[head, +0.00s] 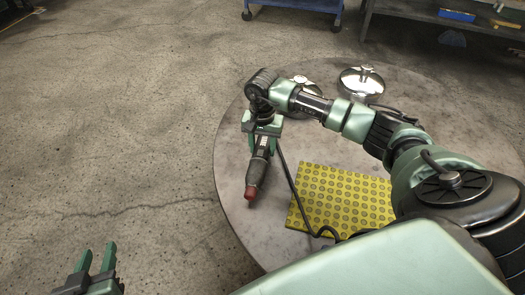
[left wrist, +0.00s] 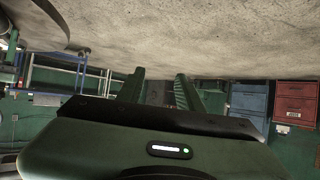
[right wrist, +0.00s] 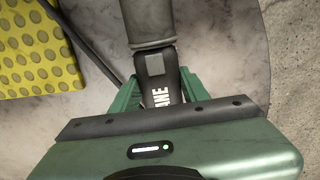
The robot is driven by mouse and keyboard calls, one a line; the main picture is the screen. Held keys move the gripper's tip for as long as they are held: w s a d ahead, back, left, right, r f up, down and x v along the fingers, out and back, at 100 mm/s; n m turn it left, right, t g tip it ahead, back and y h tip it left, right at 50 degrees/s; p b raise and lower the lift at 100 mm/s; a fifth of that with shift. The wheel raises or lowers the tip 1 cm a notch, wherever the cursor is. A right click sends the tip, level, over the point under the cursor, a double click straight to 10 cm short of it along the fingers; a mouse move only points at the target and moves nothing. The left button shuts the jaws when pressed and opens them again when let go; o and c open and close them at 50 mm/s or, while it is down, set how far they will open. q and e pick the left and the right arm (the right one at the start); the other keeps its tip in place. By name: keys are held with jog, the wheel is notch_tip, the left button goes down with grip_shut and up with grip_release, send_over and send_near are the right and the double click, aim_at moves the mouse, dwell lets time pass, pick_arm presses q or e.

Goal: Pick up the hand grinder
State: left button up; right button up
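The hand grinder (head: 257,172) is a grey and black tool with a red end, over the round table's left part. It runs from my right gripper toward the near left edge. My right gripper (head: 262,128) points down at it, a finger on each side of its dark body. In the right wrist view the grinder (right wrist: 152,22) fills the space between the fingers; I cannot tell whether they press on it or whether it rests on the table. My left gripper (head: 97,258) is open and empty, off the table; its parted fingers show in the left wrist view (left wrist: 160,88).
The round stone table (head: 228,150) holds a yellow dotted mat (head: 342,200) right of the grinder. Two shiny metal lids (head: 361,82) stand at the back. A black cable (head: 293,190) runs past the mat's left edge. A blue cart and a workbench stand behind.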

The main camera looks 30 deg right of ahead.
grip_shut()
jog(key=shift+w+r, duration=0.15)
jog(key=shift+r, duration=0.1)
